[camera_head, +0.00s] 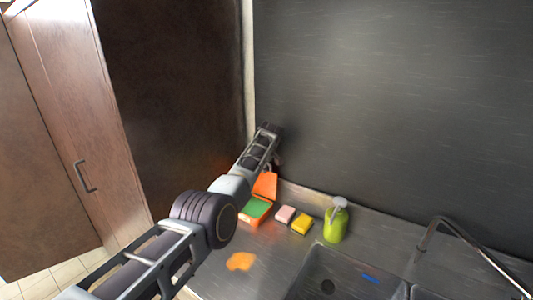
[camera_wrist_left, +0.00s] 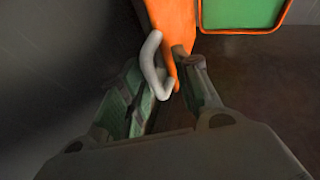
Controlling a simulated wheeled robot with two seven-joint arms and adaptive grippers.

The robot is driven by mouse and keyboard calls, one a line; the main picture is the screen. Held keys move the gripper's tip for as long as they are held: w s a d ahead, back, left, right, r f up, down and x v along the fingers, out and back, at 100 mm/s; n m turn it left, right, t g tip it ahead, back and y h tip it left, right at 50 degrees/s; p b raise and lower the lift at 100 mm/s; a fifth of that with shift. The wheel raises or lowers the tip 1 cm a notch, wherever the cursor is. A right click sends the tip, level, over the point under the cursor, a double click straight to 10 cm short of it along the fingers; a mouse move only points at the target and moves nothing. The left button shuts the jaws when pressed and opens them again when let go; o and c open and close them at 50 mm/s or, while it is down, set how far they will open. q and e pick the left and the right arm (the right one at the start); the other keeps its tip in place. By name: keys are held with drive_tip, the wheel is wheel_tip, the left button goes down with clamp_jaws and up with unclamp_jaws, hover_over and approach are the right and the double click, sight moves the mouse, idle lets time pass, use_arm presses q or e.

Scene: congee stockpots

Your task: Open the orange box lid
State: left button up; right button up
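The orange box (camera_head: 256,222) stands on the counter by the back wall, with a green block inside. Its orange lid (camera_head: 266,185) stands raised at the box's back side. In the left wrist view the lid (camera_wrist_left: 172,18) reaches down to between the fingers of my left gripper (camera_wrist_left: 170,72), and the box (camera_wrist_left: 240,30) with its green content is at the top right. A light grey curved piece lies along the lid's left side there. My left gripper (camera_head: 274,158) is at the lid's upper edge; whether it grips the lid is unclear. My right gripper is not in view.
A pink sponge (camera_head: 285,214), a yellow sponge (camera_head: 302,224) and a green soap bottle (camera_head: 336,222) stand right of the box. An orange patch (camera_head: 240,261) lies in front. A sink (camera_head: 345,275) with a tap (camera_head: 428,238) is at the right. Brown cabinets (camera_head: 180,90) rise at left.

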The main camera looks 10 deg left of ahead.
use_arm(q)
drive_tip(key=v, duration=1.1)
idle(0.7)
drive_tip(key=shift+s, duration=0.1)
idle(0.3)
